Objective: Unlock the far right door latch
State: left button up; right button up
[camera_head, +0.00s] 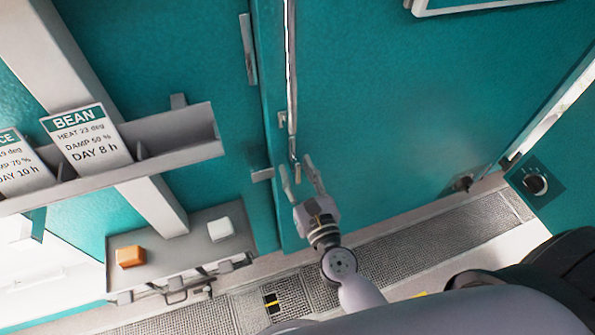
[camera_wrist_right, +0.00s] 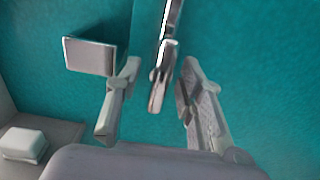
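The teal door (camera_head: 400,100) has a long silver latch rod (camera_head: 291,70) running down near its left edge. The rod's lower end is a short metal handle, clear in the right wrist view (camera_wrist_right: 158,88). My right gripper (camera_head: 298,165) is at this lower end, with its fingers pointing up the door. In the right wrist view my right gripper (camera_wrist_right: 161,70) is open, one finger on each side of the handle. Gaps show between the handle and both fingers. My left gripper is not in view.
A metal bracket plate (camera_wrist_right: 90,56) sticks out just left of the fingers. A dial panel (camera_head: 536,184) is at right. Grating (camera_head: 400,255) runs below.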

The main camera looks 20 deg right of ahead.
jog(key=s, duration=1.2)
jog(key=shift+d, duration=0.2)
